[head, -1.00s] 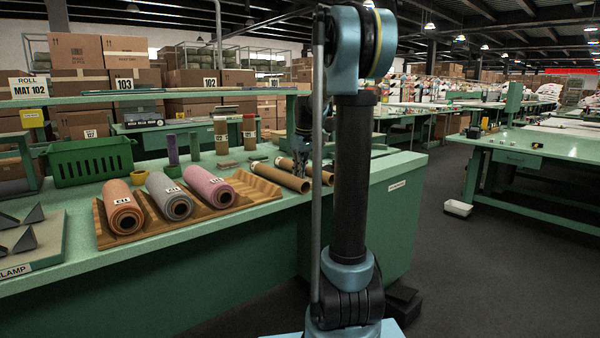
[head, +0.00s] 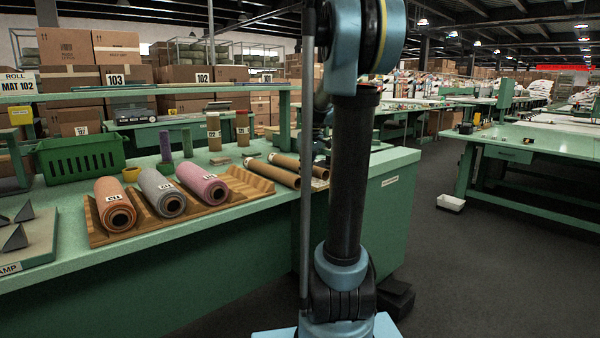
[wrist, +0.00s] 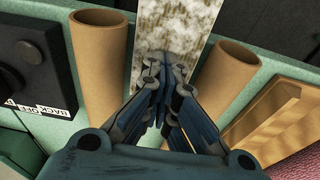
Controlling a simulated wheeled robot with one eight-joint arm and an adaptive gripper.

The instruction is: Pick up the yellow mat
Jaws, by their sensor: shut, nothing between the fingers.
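I cannot make out a clearly yellow mat. In the head view, an orange roll (head: 115,205), a grey roll (head: 162,193) and a pink roll (head: 203,185) lie side by side on a wooden ridged cradle (head: 245,190). My gripper (wrist: 166,78) is shut and empty in the wrist view. A brown tube (wrist: 97,62) lies to its left and another brown tube (wrist: 226,80) to its right, both apart from the fingers. A pale mottled strip (wrist: 178,25) lies beyond the fingertips. My arm hides most of the gripper in the head view.
A clamp block (head: 25,235) sits at left. A black box with a "back off" label (wrist: 35,60) is left of the gripper. Open floor lies right.

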